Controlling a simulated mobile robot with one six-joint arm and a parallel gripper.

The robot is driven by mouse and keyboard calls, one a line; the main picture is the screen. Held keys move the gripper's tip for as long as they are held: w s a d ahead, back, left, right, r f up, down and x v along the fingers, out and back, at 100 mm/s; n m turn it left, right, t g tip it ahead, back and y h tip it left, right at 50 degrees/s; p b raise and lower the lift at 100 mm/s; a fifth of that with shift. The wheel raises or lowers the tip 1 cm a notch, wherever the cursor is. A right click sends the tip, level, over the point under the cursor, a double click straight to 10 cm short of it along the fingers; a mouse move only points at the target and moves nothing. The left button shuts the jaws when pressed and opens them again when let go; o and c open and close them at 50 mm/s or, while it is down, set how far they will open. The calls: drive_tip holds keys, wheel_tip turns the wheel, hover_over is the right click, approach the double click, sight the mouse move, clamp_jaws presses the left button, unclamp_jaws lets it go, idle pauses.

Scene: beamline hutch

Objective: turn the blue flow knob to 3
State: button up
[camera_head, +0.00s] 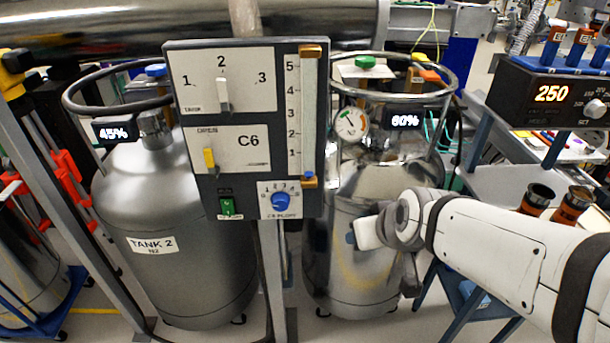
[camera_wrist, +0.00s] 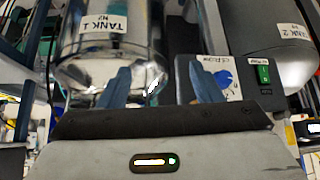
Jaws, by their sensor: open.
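The blue flow knob (camera_head: 280,201) sits on a small white numbered plate (camera_head: 266,212) at the lower right of the grey control panel. Its pointer setting is too small to read surely. In the wrist view the knob (camera_wrist: 225,79) is beside the right finger, partly hidden by it. My gripper (camera_wrist: 160,80) is open, with its two dark blue fingers apart and nothing between them. The knob is outside the gap between the fingers.
The panel also has a green rocker switch (camera_head: 227,207), a yellow lever (camera_head: 209,158), a white selector (camera_head: 223,95) and a flow tube (camera_head: 308,115). Tank 2 (camera_head: 165,215) stands behind left, and a shiny tank (camera_head: 345,275) behind right. A blue-framed cart (camera_head: 475,130) stands right.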

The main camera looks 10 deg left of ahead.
drive_tip(key=w+a+f+n+t+y+b, duration=0.1)
drive_tip(key=w+a+f+n+t+b, duration=0.15)
drive_tip(key=a, duration=0.35)
drive_tip(key=w+a+f+n+t+y+b, duration=0.1)
drive_tip(key=w+a+f+n+t+b, duration=0.15)
drive_tip(key=a, duration=0.25)
drive_tip(key=n+t+b, duration=0.2)
drive_tip(key=t+b, duration=0.4)
drive_tip(key=b, duration=0.2)
approach(280, 206)
drive_tip(key=w, duration=0.2)
drive_tip(key=shift+h, duration=0.4)
drive_tip(key=x, duration=0.7)
drive_tip(key=shift+w+a+r, duration=0.1)
drive_tip(key=shift+a, duration=0.35)
drive_tip(key=shift+c, duration=0.5)
drive_tip(key=c, duration=0.9)
